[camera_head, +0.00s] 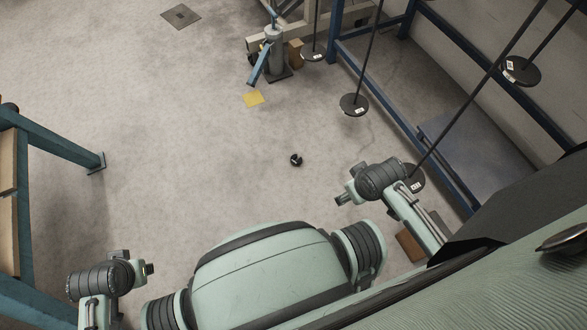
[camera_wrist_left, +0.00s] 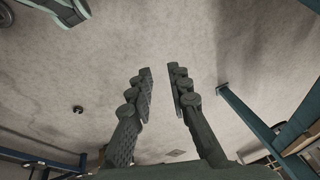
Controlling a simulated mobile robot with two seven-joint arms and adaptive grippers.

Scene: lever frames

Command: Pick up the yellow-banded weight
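I see no weight with a clear yellow band in either view. A small dark round piece with a pale notch (camera_head: 296,160) lies alone on the floor in the head view; a small dark piece also shows on the floor in the left wrist view (camera_wrist_left: 78,109). Black labelled discs hang on rods at the upper right, one at the middle (camera_head: 354,105) and one at far right (camera_head: 521,71). My left gripper (camera_wrist_left: 161,72) is open and empty, its fingers apart over bare floor. My right gripper (camera_head: 343,192) is near the hanging discs; its fingers are too small to read.
A blue frame (camera_head: 400,130) stands at the right around the rods. A grey cylinder with a blue lever (camera_head: 275,52) stands at the back. A teal bench (camera_head: 65,147) is at left.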

